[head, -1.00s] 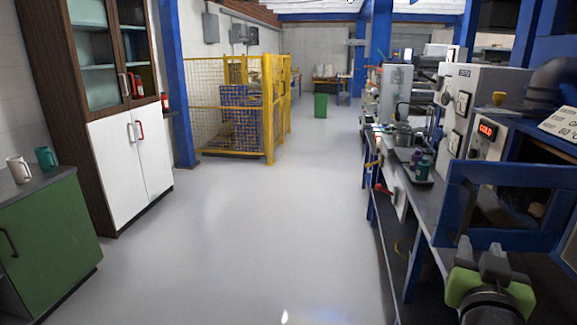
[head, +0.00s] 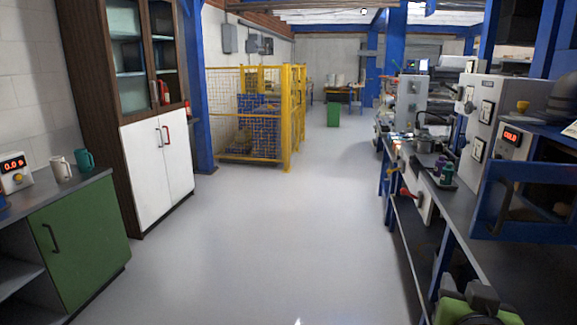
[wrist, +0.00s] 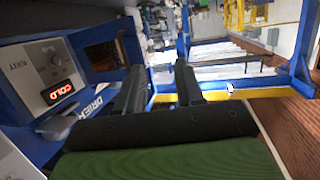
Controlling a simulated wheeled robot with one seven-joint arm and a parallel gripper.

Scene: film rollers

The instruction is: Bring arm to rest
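My gripper (head: 467,292) shows at the bottom right of the head view, in front of the blue-framed workbench. Its lower part and the rest of the arm are cut off by the picture edge. In the wrist view my gripper (wrist: 160,68) has its two dark fingers apart with nothing between them, so it is open and empty. The blue drier (wrist: 88,72) with a red COLD display is left of the fingers in the wrist view.
The workbench (head: 470,250) runs along the right, with the drier's blue window frame (head: 530,200) overhanging it. A green cabinet (head: 85,240) with two mugs stands left. A yellow cage (head: 288,120) and green bin (head: 333,115) are farther back. The middle floor (head: 270,240) is clear.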

